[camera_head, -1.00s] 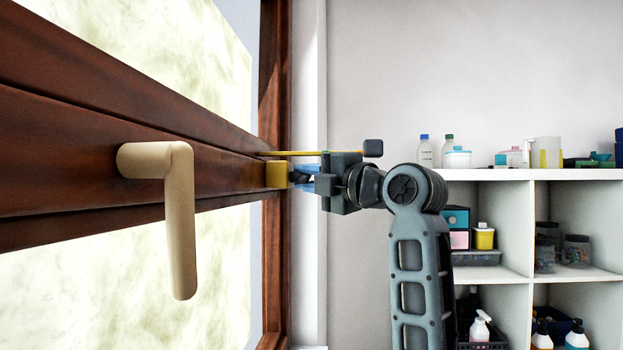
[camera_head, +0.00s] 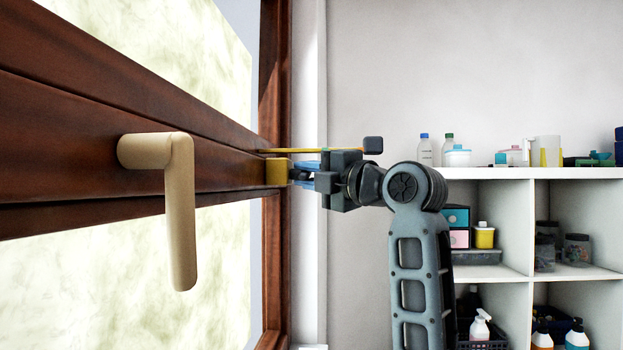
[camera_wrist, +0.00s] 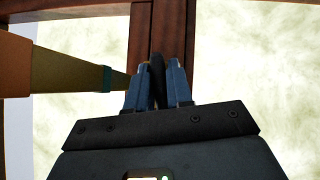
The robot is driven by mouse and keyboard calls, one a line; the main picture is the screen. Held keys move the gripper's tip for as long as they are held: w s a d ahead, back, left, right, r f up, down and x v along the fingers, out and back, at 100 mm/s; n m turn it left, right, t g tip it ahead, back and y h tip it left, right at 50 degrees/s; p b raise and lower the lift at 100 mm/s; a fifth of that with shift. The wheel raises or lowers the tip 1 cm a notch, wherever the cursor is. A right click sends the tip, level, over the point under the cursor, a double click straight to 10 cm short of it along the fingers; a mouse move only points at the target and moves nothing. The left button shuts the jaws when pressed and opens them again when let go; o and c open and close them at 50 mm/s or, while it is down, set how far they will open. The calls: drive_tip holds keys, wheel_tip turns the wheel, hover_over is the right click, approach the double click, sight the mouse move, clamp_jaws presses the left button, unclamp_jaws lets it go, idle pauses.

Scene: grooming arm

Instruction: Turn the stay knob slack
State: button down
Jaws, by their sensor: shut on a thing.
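In the head view a brown wooden window rail carries a beige handle (camera_head: 180,215) that hangs down. A yellow block (camera_head: 277,172) sits at the rail's far right end. My gripper (camera_head: 297,172) is at this block, its blue fingers pointing left. In the wrist view my gripper (camera_wrist: 158,68) is shut on a dark, narrow piece (camera_wrist: 157,85), which seems to be the stay knob. The fingers hide its sides. A thin yellow rod (camera_head: 320,151) with a dark end block (camera_head: 373,145) runs just above my gripper.
In the wrist view a yellowish bar (camera_wrist: 70,75) with a teal band lies close to the left of the fingers. A white shelf unit (camera_head: 520,175) with bottles and boxes stands at the right, behind my arm. Bare wall lies between window and shelf.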

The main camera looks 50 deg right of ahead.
drive_tip(key=shift+f+n+t+y+b, duration=0.3)
drive_tip(key=shift+n+t+b, duration=0.55)
drive_tip(key=shift+b, duration=1.6)
drive_tip(key=shift+r+n+b, duration=0.2)
drive_tip(key=shift+n+b, duration=0.1)
drive_tip(key=shift+n, duration=0.05)
drive_tip(key=shift+f+b, duration=0.15)
drive_tip(key=shift+b, duration=0.4)
drive_tip(key=shift+d+n+t+y+b, duration=0.1)
drive_tip(key=shift+n+t+y+b, duration=0.7)
drive_tip(key=shift+n+b, duration=1.3)
drive_tip(key=shift+m+b, duration=0.5)
drive_tip(key=shift+b, duration=0.2)
drive_tip(key=shift+n+b, duration=0.3)
drive_tip(key=shift+b, duration=0.45)
drive_tip(key=c, duration=1)
unclamp_jaws()
drive_tip(key=shift+r, duration=0.25)
drive_tip(key=shift+y, duration=0.4)
